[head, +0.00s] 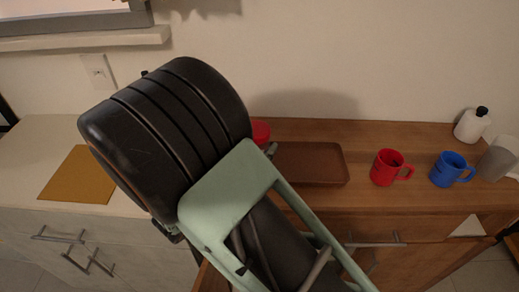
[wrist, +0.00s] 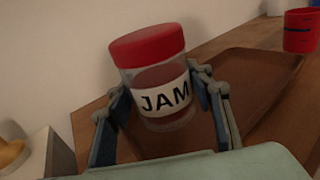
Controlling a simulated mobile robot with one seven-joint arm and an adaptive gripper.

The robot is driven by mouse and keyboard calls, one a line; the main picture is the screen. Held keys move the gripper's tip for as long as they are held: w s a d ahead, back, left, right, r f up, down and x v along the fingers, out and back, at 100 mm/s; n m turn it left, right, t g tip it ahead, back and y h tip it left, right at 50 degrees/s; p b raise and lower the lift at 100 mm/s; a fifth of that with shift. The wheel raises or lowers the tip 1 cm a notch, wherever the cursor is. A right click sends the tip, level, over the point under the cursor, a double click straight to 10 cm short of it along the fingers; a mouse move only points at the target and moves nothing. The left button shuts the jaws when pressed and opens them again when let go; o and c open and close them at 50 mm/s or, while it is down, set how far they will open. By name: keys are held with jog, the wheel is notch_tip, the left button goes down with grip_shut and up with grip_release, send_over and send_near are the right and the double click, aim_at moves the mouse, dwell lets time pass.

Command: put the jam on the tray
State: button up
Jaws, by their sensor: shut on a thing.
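The jam jar (wrist: 158,95) has a red lid, clear sides and a white label reading JAM. In the wrist view it is between the two fingers of my gripper (wrist: 165,115), which is shut on it. The jar is slightly tilted in that view. In the head view only the red lid (head: 261,132) shows past my arm, beside the tray. The brown tray (head: 318,165) lies on the wooden counter, just right of the jar. It is empty where visible, and its left part is hidden by my arm. The tray also shows in the wrist view (wrist: 262,82), behind and right of the jar.
A red mug (head: 387,168) stands right of the tray, with a blue mug (head: 450,170) further right. A white bottle (head: 472,126) and a grey container (head: 499,158) stand at the far right. An orange-brown mat (head: 78,176) lies on the pale counter at left.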

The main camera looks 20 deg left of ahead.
jog(key=shift+f, duration=1.45)
jog(key=shift+f, duration=0.1)
jog(key=o, duration=1.4)
jog(key=shift+f, duration=0.1)
jog(key=shift+r, duration=0.25)
jog(key=v, duration=1.2)
jog(key=shift+f, duration=0.15)
